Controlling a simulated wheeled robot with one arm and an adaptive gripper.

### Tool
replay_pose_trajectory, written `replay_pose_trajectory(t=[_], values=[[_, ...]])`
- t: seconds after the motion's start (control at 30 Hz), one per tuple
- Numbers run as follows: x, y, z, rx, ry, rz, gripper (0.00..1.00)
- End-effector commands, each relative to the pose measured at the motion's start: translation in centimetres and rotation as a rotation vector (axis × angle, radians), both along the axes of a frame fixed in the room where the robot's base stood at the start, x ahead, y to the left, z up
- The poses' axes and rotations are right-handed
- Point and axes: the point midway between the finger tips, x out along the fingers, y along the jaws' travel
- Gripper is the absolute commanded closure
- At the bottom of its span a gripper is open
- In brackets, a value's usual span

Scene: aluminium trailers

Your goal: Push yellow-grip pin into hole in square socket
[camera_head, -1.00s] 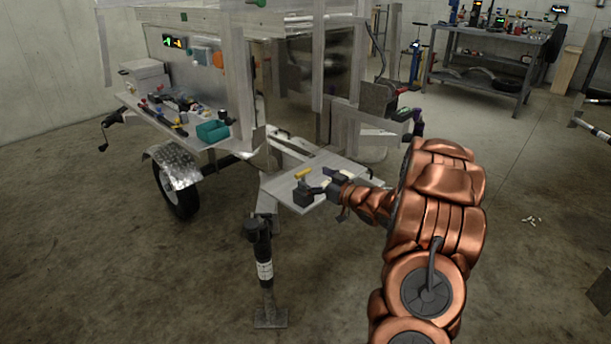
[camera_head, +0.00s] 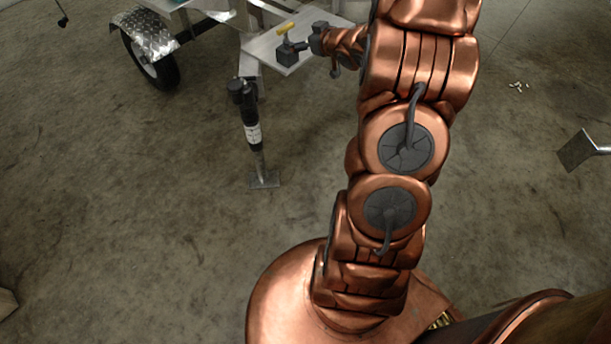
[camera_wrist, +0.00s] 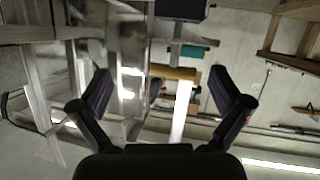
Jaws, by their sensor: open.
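The yellow-grip pin (camera_head: 285,28) stands on the dark square socket (camera_head: 287,56) on a light metal plate. In the wrist view, the yellow grip (camera_wrist: 172,72) lies across the space between my fingers, and a grey shaft runs from it to the dark socket (camera_wrist: 182,9) at the top edge. The pin's tip is hidden, and its depth in the socket cannot be told. My gripper (camera_head: 303,45) is right of the pin and close to it. Its two dark fingers (camera_wrist: 160,82) are spread wide on either side, apart from the grip.
The metal plate (camera_head: 262,49) belongs to the trailer, with a jack stand (camera_head: 252,133) below it and a wheel (camera_head: 150,62) at left. A grey plate-like object (camera_head: 577,149) is at the right edge. The concrete floor around is mostly clear.

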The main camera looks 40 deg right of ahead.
Motion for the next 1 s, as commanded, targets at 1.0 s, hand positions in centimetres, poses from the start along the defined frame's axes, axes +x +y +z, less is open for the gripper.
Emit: replay_pose_trajectory(t=[1.0], values=[[-30.7,22.9,0.3,-0.003,1.194,-0.282,0.0]])
